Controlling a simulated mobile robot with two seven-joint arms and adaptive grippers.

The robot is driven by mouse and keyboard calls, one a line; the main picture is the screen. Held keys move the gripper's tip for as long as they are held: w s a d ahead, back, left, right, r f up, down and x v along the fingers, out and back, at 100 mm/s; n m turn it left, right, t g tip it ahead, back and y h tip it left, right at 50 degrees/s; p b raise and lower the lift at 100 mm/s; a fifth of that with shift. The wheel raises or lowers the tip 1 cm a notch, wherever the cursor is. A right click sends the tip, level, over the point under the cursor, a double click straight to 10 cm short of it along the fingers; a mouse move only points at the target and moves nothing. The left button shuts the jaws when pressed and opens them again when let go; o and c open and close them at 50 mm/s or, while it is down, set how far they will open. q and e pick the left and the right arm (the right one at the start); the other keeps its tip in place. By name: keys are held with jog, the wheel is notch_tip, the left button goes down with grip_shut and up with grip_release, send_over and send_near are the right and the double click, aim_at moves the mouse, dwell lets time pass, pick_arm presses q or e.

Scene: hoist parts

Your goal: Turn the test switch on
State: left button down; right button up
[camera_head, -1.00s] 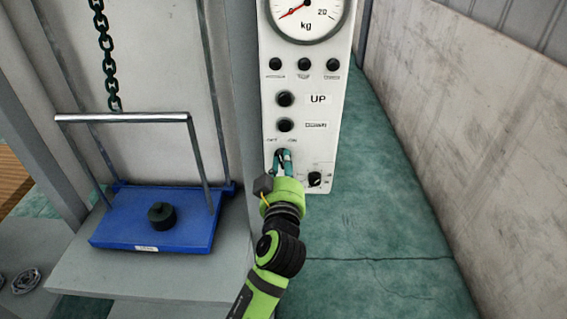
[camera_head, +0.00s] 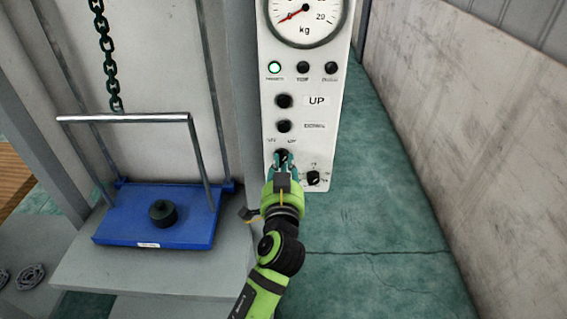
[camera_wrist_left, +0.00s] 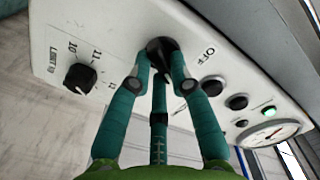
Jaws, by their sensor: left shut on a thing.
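A black rotary switch (camera_head: 281,155) is low on the white control panel (camera_head: 297,200), under small labels. It also shows in the left wrist view (camera_wrist_left: 158,47), with an OFF label beside it. My left gripper (camera_head: 281,168) is shut on this switch, its teal fingers around the knob. The fingers hide part of the knob, so I cannot tell exactly where it points. The left small lamp (camera_head: 274,67) on the panel glows green; the two lamps to its right are dark. My right gripper is not in view.
A black limit knob (camera_head: 313,178) sits close to the right of my fingers. Two black buttons (camera_head: 284,101), one beside UP, and a kg dial (camera_head: 306,12) are above. A blue platform (camera_head: 115,228) with a dark weight (camera_head: 162,212) stands left. Green floor lies right.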

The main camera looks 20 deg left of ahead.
pick_arm(q)
jog(key=shift+f, duration=0.1)
dwell(0.4)
jog(key=c, duration=1.1)
grip_release()
